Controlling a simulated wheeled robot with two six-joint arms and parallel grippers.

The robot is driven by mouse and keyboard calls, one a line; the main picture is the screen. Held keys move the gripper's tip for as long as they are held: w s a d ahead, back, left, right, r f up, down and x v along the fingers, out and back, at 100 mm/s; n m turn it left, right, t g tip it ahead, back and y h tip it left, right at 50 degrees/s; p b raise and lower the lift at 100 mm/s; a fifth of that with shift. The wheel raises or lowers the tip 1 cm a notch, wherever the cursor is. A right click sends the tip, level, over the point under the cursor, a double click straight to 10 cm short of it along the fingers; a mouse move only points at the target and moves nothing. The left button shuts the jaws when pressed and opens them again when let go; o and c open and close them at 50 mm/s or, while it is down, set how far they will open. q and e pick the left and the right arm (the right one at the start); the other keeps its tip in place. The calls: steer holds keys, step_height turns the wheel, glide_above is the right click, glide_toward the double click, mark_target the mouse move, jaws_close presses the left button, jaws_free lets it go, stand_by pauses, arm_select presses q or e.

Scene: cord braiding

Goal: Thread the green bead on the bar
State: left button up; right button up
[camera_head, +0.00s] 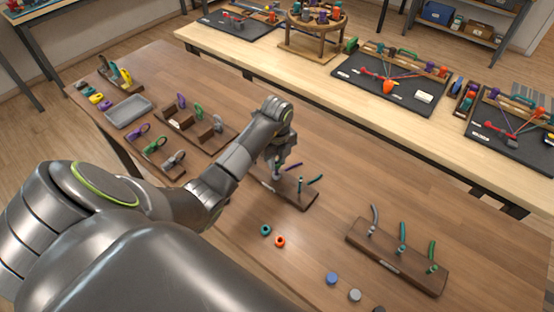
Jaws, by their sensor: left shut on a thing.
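My left gripper (279,172) is low over the left end of a small brown board (302,199). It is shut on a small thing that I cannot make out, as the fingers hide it. Thin purple, teal and green cords or pegs stand on this board beside the gripper. A teal-green ring-shaped bead (265,230) and an orange bead (280,241) lie on the table in front of the board. I cannot tell which part is the bar. My right gripper is not in view.
Another brown board (404,264) with grey, teal and green cords stands at the right. Blue (331,278) and grey (355,295) discs lie near the front. A grey tray (128,111) and racks of looped cords are at the left. The table's far right is clear.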

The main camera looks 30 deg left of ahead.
arm_select(q)
steer(key=o, duration=1.4)
steer(key=shift+r+p, duration=2.6)
steer(key=shift+r, duration=0.45)
steer(key=shift+d+f, duration=0.1)
